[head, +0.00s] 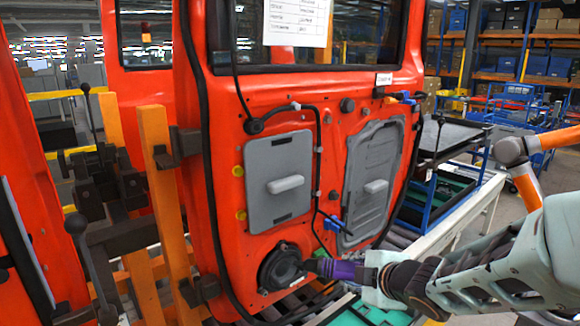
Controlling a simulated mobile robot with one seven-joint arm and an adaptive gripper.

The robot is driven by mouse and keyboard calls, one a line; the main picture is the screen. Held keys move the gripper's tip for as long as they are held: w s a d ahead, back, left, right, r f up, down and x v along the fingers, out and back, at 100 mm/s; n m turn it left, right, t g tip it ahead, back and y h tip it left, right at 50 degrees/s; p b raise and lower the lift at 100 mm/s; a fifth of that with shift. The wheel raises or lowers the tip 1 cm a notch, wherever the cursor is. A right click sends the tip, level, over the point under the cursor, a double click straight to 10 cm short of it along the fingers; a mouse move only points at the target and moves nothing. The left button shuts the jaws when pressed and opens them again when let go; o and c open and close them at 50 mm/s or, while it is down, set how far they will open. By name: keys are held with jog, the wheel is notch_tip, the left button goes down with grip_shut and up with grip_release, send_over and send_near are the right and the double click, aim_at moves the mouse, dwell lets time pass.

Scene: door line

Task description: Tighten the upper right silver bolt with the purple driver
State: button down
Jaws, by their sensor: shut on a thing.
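My gripper (370,274) is shut on the purple driver (340,270) low on the right side of the red door (330,105). The driver lies roughly level and points left. Its dark front end is at the right edge of the round black speaker (282,266), low on the door. I cannot tell whether the tip touches anything. The silver bolts are too small to make out, and the driver's front end covers part of the speaker's right rim.
Two grey panels, one on the left (278,182) and one on the right (372,180), sit on the door above the speaker. Black cables run down the door. Orange posts (160,200) and a second red door (30,200) stand left. A white-edged conveyor (480,205) runs behind my arm.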

jog(key=shift+w+d+r, duration=0.1)
jog(key=shift+d+r, duration=0.05)
jog(key=shift+r, duration=0.55)
jog(key=shift+f, duration=0.8)
